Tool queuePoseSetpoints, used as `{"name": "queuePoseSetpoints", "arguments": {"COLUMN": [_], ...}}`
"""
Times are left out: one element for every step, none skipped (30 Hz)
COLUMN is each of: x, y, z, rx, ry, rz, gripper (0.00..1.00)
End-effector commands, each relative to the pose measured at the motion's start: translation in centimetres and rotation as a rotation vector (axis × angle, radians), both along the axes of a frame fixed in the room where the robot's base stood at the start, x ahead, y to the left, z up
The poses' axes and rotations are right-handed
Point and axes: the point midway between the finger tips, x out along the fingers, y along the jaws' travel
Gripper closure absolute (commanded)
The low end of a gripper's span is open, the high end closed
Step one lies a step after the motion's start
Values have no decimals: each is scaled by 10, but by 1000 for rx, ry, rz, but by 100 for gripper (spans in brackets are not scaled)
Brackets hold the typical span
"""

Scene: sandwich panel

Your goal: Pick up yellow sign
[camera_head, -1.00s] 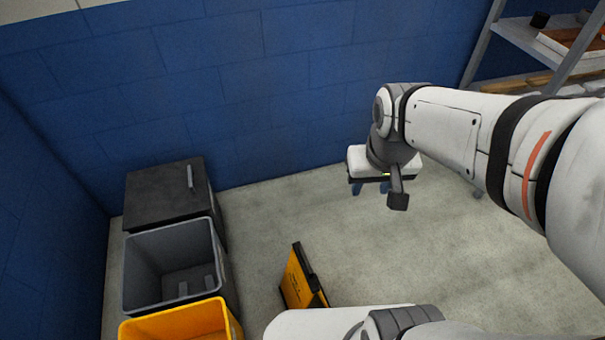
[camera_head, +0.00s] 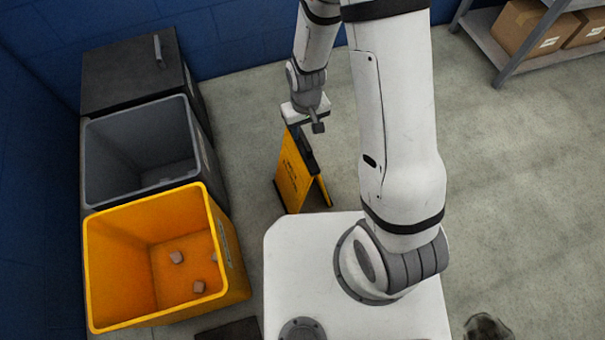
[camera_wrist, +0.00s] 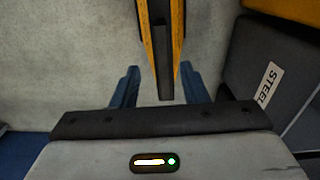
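The yellow sign (camera_head: 292,178) is a folded A-frame with dark edges, standing upright on the floor in the head view, right of the bins. My gripper (camera_head: 303,122) is at its top end, and my gripper body partly covers that end. In the wrist view the sign (camera_wrist: 176,45) is seen from above as two yellow panels with a dark strip between. The two blue fingers of my gripper (camera_wrist: 160,80) are spread apart, one on each side of the sign's dark top end, with gaps on both sides. In the head view the fingers are mostly hidden.
A yellow bin (camera_head: 225,245) with several small blocks inside, a grey bin (camera_head: 92,165) and a dark closed cabinet (camera_head: 125,72) stand in a row at left. A shelf (camera_head: 490,50) with cardboard boxes is at the upper right. The floor (camera_head: 510,180) at right is mostly clear.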

Motion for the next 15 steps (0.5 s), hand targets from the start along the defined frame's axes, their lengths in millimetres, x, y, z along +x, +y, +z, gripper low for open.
{"name": "queuePoseSetpoints", "arguments": {"x": [0, 0, 0, 1, 1, 2, 3, 4, 6, 7, 8, 10, 9, 9, 9], "y": [0, 0, 0, 1, 1, 2, 3, 4, 5, 6, 7, 8, 8, 7, 7], "z": [-8, -11, -14, -16, -18, -21, -25, -29, -35, -39, -45, -51, -55, -59, -63], "rx": [-1, 0, 0, 0, 0, 0, 0, 0, 0, 0, -1, -1, -1, -1, -1], "ry": [2, 1, 1, 0, 1, 1, 1, 1, 1, 1, 2, 2, 2, 2, 2], "rz": [0, 0, 0, 0, 0, 0, 0, 0, 0, 1, 1, 1, 0, 0, 0], "gripper": [60, 60, 60, 60, 60, 60, 60, 60, 60, 60, 60, 60, 60, 60, 60]}}
